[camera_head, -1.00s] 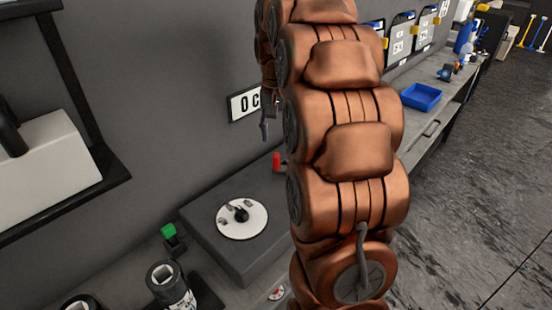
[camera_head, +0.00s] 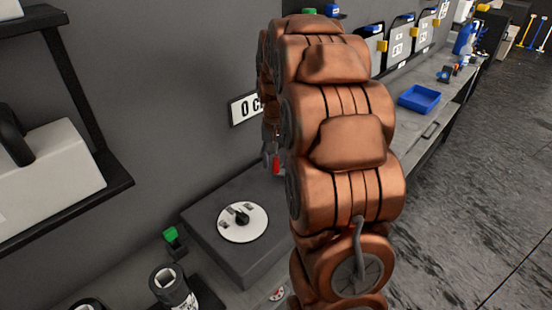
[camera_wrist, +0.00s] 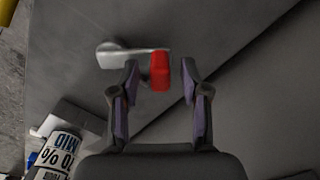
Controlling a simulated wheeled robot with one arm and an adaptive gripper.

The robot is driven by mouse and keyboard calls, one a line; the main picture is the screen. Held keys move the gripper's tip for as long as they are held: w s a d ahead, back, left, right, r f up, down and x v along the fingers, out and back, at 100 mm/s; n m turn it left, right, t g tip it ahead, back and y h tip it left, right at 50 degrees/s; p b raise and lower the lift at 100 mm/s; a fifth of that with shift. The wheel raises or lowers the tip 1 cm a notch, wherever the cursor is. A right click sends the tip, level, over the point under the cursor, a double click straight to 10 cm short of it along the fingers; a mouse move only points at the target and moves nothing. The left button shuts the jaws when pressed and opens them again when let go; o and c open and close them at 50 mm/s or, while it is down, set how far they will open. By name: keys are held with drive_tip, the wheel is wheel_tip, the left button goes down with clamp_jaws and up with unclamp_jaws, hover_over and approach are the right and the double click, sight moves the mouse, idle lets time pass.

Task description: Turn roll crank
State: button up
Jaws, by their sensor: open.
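The roll crank has a red handle (camera_wrist: 160,72) on a pale metal arm (camera_wrist: 120,55), seen in the wrist view. My gripper (camera_wrist: 160,75) is open, with one finger on each side of the red handle. The left fingertip is close to the handle and overlaps the arm's lower edge in the picture; I cannot tell if they touch. A gap shows between the handle and the right finger. In the head view the red handle (camera_head: 277,164) shows beside my arm, which hides most of my gripper.
A dark grey box with a white dial (camera_head: 243,222) stands on the bench near the crank. A green-topped item (camera_head: 171,236) and a dark roll (camera_head: 170,284) are at lower left. A printed roll (camera_wrist: 55,152) shows in the wrist view. A blue tray (camera_head: 419,98) lies farther along.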

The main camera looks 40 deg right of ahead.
drive_tip(key=shift+c, duration=0.3)
clamp_jaws()
idle(0.3)
